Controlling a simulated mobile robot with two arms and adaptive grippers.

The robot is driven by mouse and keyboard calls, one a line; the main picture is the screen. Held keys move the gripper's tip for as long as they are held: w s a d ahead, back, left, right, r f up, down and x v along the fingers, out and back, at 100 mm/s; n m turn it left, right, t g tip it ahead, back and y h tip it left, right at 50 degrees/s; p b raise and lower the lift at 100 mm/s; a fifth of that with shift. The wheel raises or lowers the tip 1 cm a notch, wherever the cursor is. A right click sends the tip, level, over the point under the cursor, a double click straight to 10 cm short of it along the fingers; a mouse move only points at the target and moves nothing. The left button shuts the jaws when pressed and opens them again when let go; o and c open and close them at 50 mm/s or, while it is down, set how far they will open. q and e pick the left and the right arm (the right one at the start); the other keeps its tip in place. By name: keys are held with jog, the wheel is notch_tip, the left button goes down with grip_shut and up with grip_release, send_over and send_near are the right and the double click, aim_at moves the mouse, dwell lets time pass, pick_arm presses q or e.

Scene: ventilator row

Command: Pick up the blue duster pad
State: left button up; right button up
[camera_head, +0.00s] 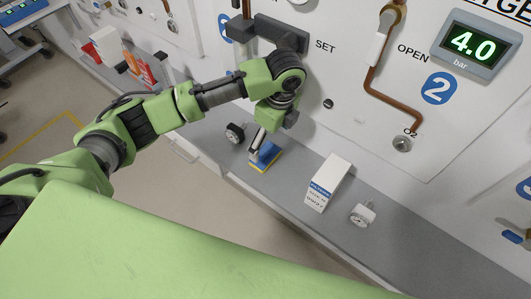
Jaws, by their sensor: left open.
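The blue duster pad (268,154) lies on the grey shelf (400,254) below the wall panel. A yellow edge shows along its lower side. My left gripper (256,154) points down at the pad, with its fingers at the pad's left side. It is open. Whether the fingers touch the pad cannot be told. My right gripper is not in view.
A white box with a blue band (328,182) and a small gauge (362,214) stand right of the pad. A dark round knob or gauge (235,133) is just left. The wall panel (330,60) rises close behind.

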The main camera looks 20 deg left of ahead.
aim_at(265, 149)
pick_arm(q)
jog(key=shift+a+f, duration=0.15)
jog(key=shift+f, duration=0.7)
jog(key=f, duration=0.2)
jog(key=a+f+p, duration=0.1)
jog(key=f, duration=0.1)
jog(key=shift+a, duration=0.1)
jog(key=shift+w+f+p, duration=0.1)
jog(key=shift+f+p, duration=0.2)
jog(key=shift+f, duration=0.3)
jog(key=c, duration=1.2)
